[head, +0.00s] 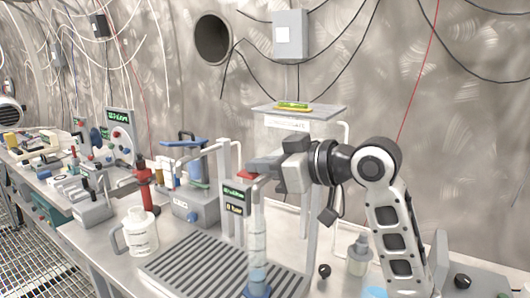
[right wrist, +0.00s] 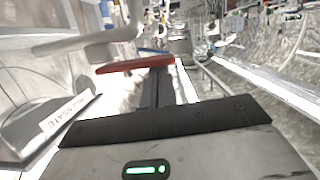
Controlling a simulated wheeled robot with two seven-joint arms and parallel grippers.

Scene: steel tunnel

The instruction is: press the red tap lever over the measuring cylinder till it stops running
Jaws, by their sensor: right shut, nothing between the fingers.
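The red tap lever (head: 245,175) shows in the head view as a small red piece at my right gripper's tip, mostly hidden by it. In the right wrist view the red lever (right wrist: 135,65) lies crosswise at the far end of the fingers. My right gripper (head: 256,170) is shut and empty, at the lever; whether it touches cannot be told. The clear measuring cylinder (head: 257,240) stands upright below, on a blue foot (head: 257,291). Its water level and any stream are unclear. My left gripper is not in view.
A grooved drain tray (head: 195,262) lies left of the cylinder. A display box (head: 236,197) stands beside the tap. A small bottle (head: 359,255) stands right, near my arm.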

